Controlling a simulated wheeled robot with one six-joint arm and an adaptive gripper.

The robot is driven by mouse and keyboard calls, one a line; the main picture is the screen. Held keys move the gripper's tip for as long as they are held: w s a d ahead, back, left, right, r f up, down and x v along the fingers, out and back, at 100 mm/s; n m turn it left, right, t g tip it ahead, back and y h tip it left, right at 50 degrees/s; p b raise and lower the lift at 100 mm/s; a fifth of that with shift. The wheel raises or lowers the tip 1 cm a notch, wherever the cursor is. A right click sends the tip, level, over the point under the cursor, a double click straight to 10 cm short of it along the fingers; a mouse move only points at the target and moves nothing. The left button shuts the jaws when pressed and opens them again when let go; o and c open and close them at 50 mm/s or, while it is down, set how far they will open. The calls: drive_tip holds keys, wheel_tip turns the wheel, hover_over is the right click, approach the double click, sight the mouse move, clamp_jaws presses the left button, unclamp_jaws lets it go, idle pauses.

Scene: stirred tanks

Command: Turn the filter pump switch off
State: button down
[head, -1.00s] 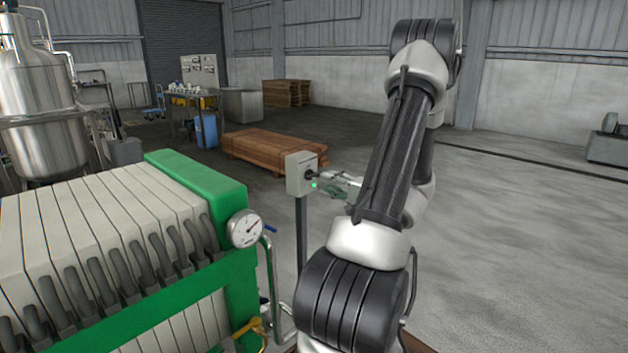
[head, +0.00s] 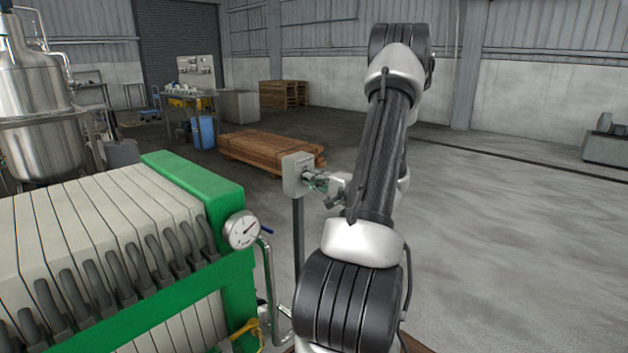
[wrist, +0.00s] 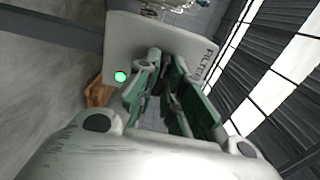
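The grey filter pump switch box (head: 292,173) stands on a post, right of the green filter press. My gripper (head: 317,182) is at the front of the box in the head view and covers its knob. In the wrist view, the box face (wrist: 122,42) carries a label starting "FILTER" and a lit green lamp (wrist: 120,76). My gripper's two green-padded fingers (wrist: 165,65) point at the face with a gap between them. The dark switch knob is mostly hidden between the fingertips; I cannot tell if they touch it.
The filter press (head: 195,190) with a pressure gauge (head: 241,230) and pipes fills the lower left, close to the post. A low stack of wooden boards (head: 262,150) lies on the floor behind the box. Open floor lies to the right.

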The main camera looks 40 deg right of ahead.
drive_tip(key=shift+m, duration=0.3)
drive_tip(key=m, duration=1.7)
drive_tip(key=shift+m, duration=0.4)
idle(0.4)
drive_tip(key=c, duration=1.5)
unclamp_jaws()
drive_tip(key=s, duration=0.8)
drive_tip(key=s+d, duration=0.1)
drive_tip(key=s, duration=0.3)
